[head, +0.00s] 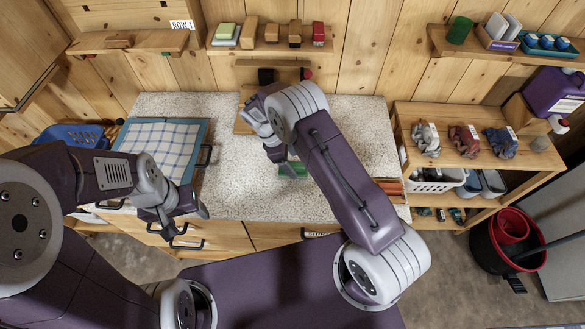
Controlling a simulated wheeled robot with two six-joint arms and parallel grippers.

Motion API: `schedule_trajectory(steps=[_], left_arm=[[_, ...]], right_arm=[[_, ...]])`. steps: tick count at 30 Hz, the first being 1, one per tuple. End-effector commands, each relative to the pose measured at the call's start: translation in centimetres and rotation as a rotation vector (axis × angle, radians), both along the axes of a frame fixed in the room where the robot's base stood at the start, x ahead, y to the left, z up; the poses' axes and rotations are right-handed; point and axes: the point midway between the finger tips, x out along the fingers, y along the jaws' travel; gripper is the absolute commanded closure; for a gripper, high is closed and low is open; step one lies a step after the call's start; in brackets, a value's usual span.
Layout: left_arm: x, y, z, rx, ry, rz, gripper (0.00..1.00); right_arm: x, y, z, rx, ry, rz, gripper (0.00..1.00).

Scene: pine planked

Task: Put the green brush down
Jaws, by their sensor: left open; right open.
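The green brush (292,170) is on the speckled countertop (240,190), near the middle and partly hidden behind my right arm. My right gripper (279,157) points down just beside and over the brush and is open. Whether its fingers touch the brush cannot be told from this view. My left gripper (188,219) is open and empty. It is over the front edge of the counter, in front of the checkered cloth and well left of the brush.
A blue-edged tray with a checkered cloth (160,143) covers the counter's left side. A wooden stand (245,124) is at the back. A wooden shelf unit (475,175) with rags and bins stands right. Countertop left of the brush is clear.

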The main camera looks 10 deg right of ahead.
Motion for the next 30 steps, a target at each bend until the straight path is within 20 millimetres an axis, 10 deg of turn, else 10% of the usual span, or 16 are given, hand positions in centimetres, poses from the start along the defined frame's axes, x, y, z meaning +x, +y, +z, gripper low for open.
schedule_trajectory(steps=[20,28,30], left_arm=[[0.0,0.0,2.6,0.0,0.0,0.0,0.31],[0.0,0.0,2.6,0.0,0.0,0.0,0.31],[0.0,0.0,2.6,0.0,0.0,0.0,0.31]], right_arm=[[-0.4,-2.1,-5.1,0.002,-0.002,-0.001,0.27],[-0.4,-2.1,-5.1,0.001,-0.002,-0.001,0.96],[-0.4,-2.1,-5.0,0.001,-0.002,-0.001,0.96]])
